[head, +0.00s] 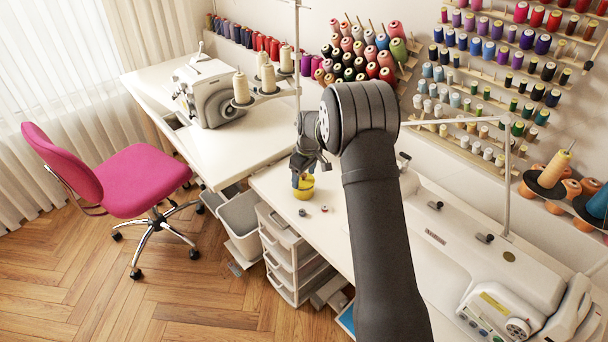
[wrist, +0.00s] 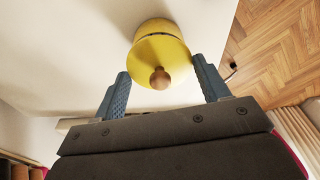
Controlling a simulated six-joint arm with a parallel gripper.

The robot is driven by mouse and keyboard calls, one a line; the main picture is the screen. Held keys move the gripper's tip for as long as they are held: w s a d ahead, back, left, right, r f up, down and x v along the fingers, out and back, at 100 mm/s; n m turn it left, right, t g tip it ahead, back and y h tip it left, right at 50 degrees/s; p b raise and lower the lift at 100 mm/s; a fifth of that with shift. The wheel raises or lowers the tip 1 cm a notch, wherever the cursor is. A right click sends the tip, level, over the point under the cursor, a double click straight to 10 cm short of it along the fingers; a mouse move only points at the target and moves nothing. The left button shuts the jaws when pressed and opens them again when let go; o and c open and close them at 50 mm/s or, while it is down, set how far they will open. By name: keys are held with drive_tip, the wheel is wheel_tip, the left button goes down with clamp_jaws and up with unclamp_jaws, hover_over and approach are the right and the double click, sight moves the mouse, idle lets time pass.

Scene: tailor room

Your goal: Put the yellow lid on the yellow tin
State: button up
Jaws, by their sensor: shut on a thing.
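The yellow tin (head: 304,193) stands on the white table, below my gripper (head: 303,174). In the wrist view the tin (wrist: 156,27) shows just beyond the yellow lid (wrist: 160,53), which has a round wooden knob. The lid is lined up with the tin's top; a thin dark line runs between them, and I cannot tell whether the lid is fully seated. In the head view the fingers largely hide the lid.
Two small spools (head: 324,208) lie on the white table (head: 275,184) near the tin. The table's front edge is close, with a drawer unit (head: 289,250) below. A serger (head: 212,90) stands at the back left, and a sewing machine (head: 500,255) at the right.

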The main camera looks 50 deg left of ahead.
sight(307, 181)
drive_tip(key=shift+f, duration=0.6)
drive_tip(key=o, duration=0.7)
drive_tip(key=shift+c, duration=0.2)
wheel_tip(307, 181, up, 11)
drive_tip(key=d, duration=0.1)
drive_tip(key=shift+d, duration=0.15)
idle(0.6)
drive_tip(key=shift+w+f, duration=0.1)
drive_tip(key=shift+a+f, duration=0.15)
drive_tip(key=shift+f, duration=1.25)
drive_tip(key=shift+a+f, duration=0.2)
drive_tip(key=shift+f, duration=1.2)
drive_tip(key=shift+a+f, duration=0.15)
drive_tip(key=shift+f, duration=1.25)
